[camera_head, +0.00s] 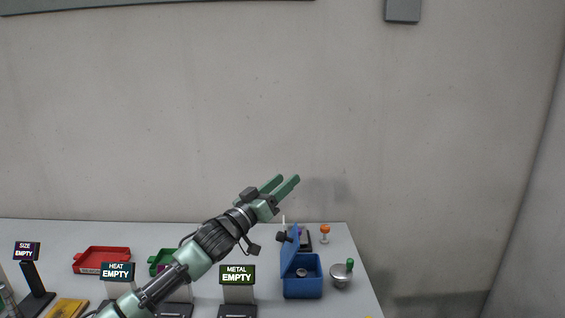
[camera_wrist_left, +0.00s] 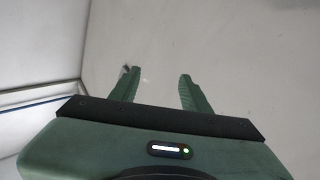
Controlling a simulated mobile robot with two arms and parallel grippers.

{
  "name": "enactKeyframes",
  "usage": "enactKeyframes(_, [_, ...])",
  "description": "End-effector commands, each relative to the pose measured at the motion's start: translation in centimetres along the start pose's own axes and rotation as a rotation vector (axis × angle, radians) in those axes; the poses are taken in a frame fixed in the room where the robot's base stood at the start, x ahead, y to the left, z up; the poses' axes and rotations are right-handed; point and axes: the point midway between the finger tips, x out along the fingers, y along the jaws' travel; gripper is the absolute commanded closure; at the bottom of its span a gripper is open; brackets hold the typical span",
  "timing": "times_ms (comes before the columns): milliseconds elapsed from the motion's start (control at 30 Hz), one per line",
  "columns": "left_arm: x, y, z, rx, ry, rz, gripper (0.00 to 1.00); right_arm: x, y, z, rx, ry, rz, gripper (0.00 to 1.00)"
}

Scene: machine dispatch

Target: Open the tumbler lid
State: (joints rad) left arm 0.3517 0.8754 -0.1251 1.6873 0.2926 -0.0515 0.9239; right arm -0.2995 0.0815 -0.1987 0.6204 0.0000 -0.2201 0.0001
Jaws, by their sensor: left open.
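A blue box (camera_head: 303,289), which looks like the tumbler, stands near the right end of the table. Its blue lid (camera_head: 291,251) stands raised and tilted along the left and back side. A small round grey thing (camera_head: 301,272) shows inside the box. My left gripper (camera_head: 289,178) is in the air above and behind the box in the head view, pointing up and right, away from the lid. Its two green fingers are apart and empty in the left wrist view (camera_wrist_left: 158,76), with only plain wall-like surface beyond. My right gripper is not seen.
A metal bowl-like thing with a green knob (camera_head: 342,273) stands right of the box. An orange-topped item (camera_head: 325,233) and a dark device (camera_head: 305,239) are behind it. Signs reading METAL EMPTY (camera_head: 237,275) and HEAT EMPTY (camera_head: 118,272), and a red tray (camera_head: 102,260), are to the left.

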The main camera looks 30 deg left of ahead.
Motion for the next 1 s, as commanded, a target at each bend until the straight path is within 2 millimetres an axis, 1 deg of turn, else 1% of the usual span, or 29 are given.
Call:
enactKeyframes(33, [0.3, 0.4, -1.2, 0.005, 0.003, 0.003, 0.53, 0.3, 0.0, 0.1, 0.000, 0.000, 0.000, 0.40])
enactKeyframes(100, [0.8, 0.8, -2.6, 0.005, 0.002, 0.002, 0.53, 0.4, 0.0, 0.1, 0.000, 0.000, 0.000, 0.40])
enactKeyframes(200, [1.3, 1.3, -4.3, 0.004, 0.002, 0.001, 0.53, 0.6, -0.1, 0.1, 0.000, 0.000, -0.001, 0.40])
enactKeyframes(300, [1.7, 1.7, -5.4, 0.002, 0.000, 0.001, 0.53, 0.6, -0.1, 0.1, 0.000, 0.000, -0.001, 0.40])
enactKeyframes(433, [1.9, 1.9, -6.2, 0.001, -0.001, -0.001, 0.53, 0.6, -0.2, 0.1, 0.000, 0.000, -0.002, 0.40])
enactKeyframes(733, [2.0, 1.9, -6.4, -0.001, -0.002, -0.001, 0.53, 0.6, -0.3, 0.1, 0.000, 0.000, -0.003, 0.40])
enactKeyframes(833, [2.0, 1.9, -6.0, 0.012, -0.010, -0.006, 0.81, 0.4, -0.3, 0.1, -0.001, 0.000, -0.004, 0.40])
enactKeyframes(867, [1.9, 1.9, -5.5, 0.027, -0.018, -0.011, 0.89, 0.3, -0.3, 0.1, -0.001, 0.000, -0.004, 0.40])
enactKeyframes(900, [1.7, 1.8, -4.6, 0.059, -0.035, -0.021, 1.00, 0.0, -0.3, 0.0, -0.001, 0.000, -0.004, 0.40])
enactKeyframes(967, [1.3, 1.5, -2.6, 0.134, -0.072, -0.045, 1.00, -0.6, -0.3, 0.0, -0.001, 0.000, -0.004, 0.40])
enactKeyframes(1000, [0.8, 1.3, -0.9, 0.201, -0.103, -0.065, 1.00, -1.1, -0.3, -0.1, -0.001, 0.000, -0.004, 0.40])
